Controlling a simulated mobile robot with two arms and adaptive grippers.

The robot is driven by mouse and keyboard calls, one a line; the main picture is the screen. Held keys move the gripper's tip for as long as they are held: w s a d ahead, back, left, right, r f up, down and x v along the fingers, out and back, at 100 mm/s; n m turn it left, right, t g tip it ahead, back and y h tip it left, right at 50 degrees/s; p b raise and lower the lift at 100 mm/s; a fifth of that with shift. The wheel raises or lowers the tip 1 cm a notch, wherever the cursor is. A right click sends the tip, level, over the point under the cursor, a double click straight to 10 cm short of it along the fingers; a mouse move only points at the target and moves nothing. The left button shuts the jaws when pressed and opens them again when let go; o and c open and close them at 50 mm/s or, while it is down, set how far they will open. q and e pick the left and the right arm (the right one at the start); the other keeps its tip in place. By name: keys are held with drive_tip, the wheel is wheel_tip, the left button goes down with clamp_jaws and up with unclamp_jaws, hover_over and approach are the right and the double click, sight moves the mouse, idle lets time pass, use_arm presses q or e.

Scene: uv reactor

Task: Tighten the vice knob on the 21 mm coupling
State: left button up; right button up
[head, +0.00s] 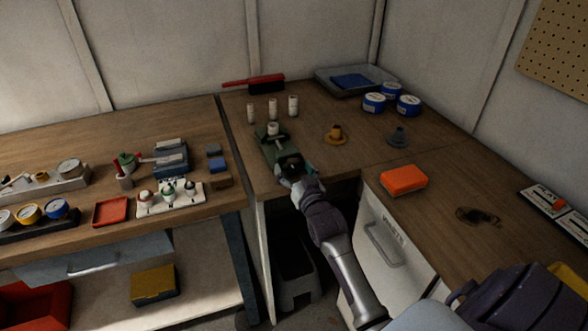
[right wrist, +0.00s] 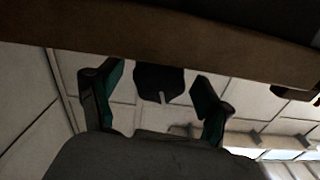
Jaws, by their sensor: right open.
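The green vice (head: 268,149) stands at the front edge of the right-hand bench in the head view. A short pale coupling (head: 273,129) stands upright at its jaws; its size cannot be read. My right gripper (head: 288,174) is at the front end of the vice and partly hides it. In the right wrist view my right gripper (right wrist: 155,90) is open. A dark knob (right wrist: 159,82) with a pale slot shows between and beyond its two fingers, with gaps on both sides. I cannot tell how far the fingers reach around it. My left gripper is not in view.
The bench edge (right wrist: 170,55) crosses the wrist view above the fingers. Several white fittings (head: 272,108) stand behind the vice. A brass-coloured flanged part (head: 336,135), a grey one (head: 398,136) and an orange block (head: 403,179) lie to the right.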

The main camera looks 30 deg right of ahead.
drive_tip(key=c, duration=1.2)
drive_tip(key=shift+o, duration=0.2)
drive_tip(key=shift+r+m+p, duration=0.15)
drive_tip(key=shift+m+p, duration=0.75)
drive_tip(key=shift+m, duration=0.4)
drive_tip(key=o, duration=1.2)
drive_tip(key=shift+c, duration=0.2)
